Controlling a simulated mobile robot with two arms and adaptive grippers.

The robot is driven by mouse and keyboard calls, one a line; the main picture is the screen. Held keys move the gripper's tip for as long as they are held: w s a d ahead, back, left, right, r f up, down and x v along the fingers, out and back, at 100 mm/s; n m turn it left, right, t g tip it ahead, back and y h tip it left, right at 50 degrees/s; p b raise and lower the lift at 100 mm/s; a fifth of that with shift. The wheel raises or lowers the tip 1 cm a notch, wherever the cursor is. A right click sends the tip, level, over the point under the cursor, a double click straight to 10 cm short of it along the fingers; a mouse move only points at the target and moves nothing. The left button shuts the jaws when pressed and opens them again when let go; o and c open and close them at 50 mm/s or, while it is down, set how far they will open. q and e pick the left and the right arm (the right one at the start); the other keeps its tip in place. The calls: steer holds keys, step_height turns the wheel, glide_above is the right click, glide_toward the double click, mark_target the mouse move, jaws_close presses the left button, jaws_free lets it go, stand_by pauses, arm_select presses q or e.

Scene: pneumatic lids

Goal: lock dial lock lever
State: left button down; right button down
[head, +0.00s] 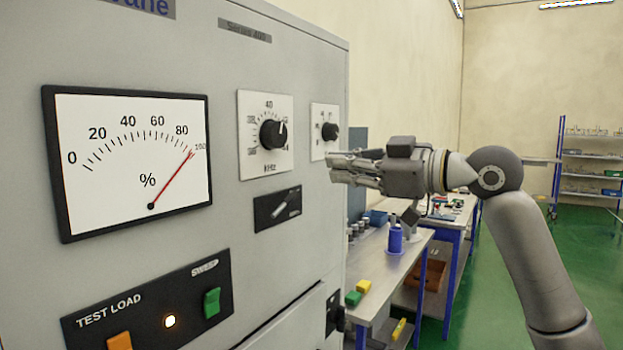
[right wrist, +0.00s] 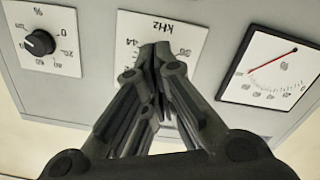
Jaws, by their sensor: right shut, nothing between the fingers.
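The grey cabinet front carries a black kHz dial knob (head: 272,134) on a white scale plate. Below it is a black plate (head: 263,217) with a small pale lever (head: 285,203) slanting up to the right; its lettering is too small to read. My right gripper (head: 332,168) is in front of the cabinet, to the right of the lever and apart from it in the head view. In the right wrist view its shut, empty fingers (right wrist: 163,52) cover the kHz knob. The kHz plate (right wrist: 195,40) shows upside down there; the lever is not visible. My left gripper is out of view.
A % meter (head: 128,160) has its red needle near 100. A smaller dial (head: 329,131) sits right of the kHz dial. Below are a TEST LOAD panel (head: 150,305) with a lit lamp and green switch (head: 212,303). A workbench (head: 400,265) stands right of the cabinet.

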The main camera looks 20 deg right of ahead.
steer(key=p, duration=0.4)
glide_above(285, 203)
steer(key=v, duration=0.3)
steer(key=shift+s+a+f, duration=0.1)
steer(key=shift+a+f, duration=0.05)
steer(key=shift+a, duration=0.05)
steer(key=f, duration=0.2)
steer(key=w+f+p, duration=0.1)
steer(key=shift+w+d+f, duration=0.1)
steer(key=shift+d, duration=0.25)
steer(key=shift+w+d+f, duration=0.15)
steer(key=shift+d+f, duration=0.05)
steer(key=shift+f, duration=0.25)
steer(key=shift+a, duration=0.1)
